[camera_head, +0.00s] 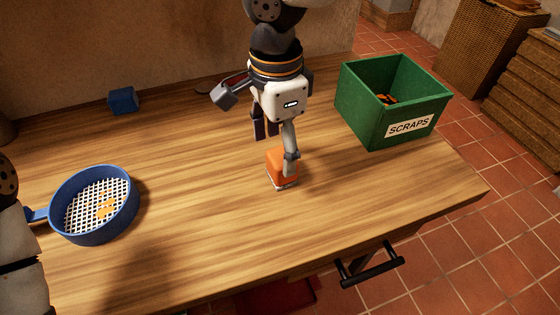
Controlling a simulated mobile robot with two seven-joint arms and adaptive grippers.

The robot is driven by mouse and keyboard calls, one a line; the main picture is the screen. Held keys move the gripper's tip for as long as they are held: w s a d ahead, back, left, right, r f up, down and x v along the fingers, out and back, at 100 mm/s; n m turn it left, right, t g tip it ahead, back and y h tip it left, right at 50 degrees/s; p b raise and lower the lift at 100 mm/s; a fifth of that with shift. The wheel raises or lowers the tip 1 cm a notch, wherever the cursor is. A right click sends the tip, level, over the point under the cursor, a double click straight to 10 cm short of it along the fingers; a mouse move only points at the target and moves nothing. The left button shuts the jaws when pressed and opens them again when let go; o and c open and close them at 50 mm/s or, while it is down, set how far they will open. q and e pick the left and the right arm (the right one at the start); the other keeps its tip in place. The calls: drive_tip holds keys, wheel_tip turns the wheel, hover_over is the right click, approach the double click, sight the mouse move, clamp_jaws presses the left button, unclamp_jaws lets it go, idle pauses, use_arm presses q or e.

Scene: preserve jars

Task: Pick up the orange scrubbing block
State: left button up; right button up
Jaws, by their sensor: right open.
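The orange scrubbing block (277,161) sits on the wooden table near its middle, with a pale layer along its bottom edge. My right gripper (276,146) is open above and around the block's far side. One finger reaches down in front of the block's right part and hides some of it. The other finger is to the left and behind, apart from the block in the picture. I cannot tell whether the near finger touches the block. Part of my left arm shows at the left edge; its gripper is out of view.
A green crate (357,108) labelled SCRAPS stands at the right back, with orange and dark bits inside. A blue sieve (133,205) with orange scraps stands at the left. A blue block (123,100) lies at the back. The table between sieve and orange block is clear.

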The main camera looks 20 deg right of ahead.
drive_tip(key=f, duration=0.5)
drive_tip(key=shift+s+d, duration=0.3)
drive_tip(key=c, duration=1.4)
drive_tip(key=shift+o, duration=0.2)
drive_tip(key=shift+r, duration=0.1)
